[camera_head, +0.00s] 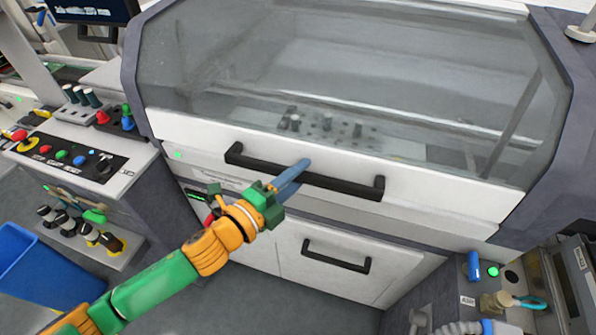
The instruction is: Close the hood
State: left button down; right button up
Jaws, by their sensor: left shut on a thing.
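The hood (345,75) is a large clear panel with a white lower frame, across the front of the machine. Its white frame sits low, just above the white front panel; I see no clear gap along that edge. A long black handle (345,186) runs across the frame. My left gripper (285,183), with green and blue parts, is at the left half of this handle and shut on it. The fingers partly hide the handle there.
A control panel (75,158) with coloured buttons and knobs stands at the left, above a blue bin (40,270). A lower cabinet with a black handle (336,256) is below the hood. More controls (492,271) are at the lower right. Grey floor is clear at bottom centre.

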pick_arm(q)
jog(key=c, duration=0.6)
grip_release()
jog(key=b+v, duration=0.2)
jog(key=v, duration=0.5)
jog(key=shift+d, duration=0.1)
